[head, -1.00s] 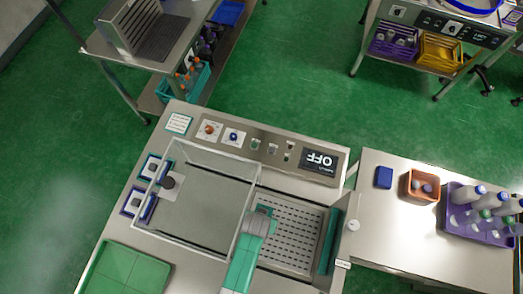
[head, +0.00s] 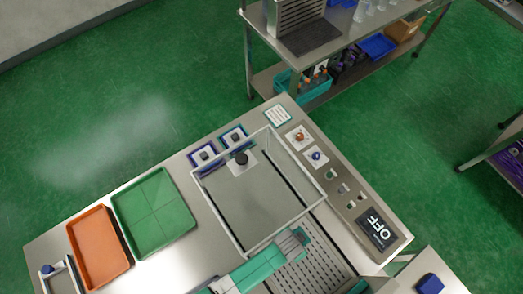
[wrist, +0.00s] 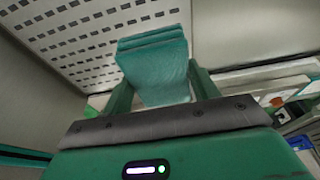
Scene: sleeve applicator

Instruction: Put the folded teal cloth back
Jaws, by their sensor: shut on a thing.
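The folded teal cloth (wrist: 155,58) shows in the wrist view as a stack of layers between the two green fingers. My gripper (wrist: 160,82) is shut on it. A perforated metal plate (wrist: 85,40) fills the upper left behind the cloth. I cannot make out the cloth clearly there.
The clear-walled box (head: 212,178) stands mid-bench. A green tray (head: 152,212) and an orange tray (head: 98,246) lie to the left. A blue block (head: 430,284) sits at the lower right.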

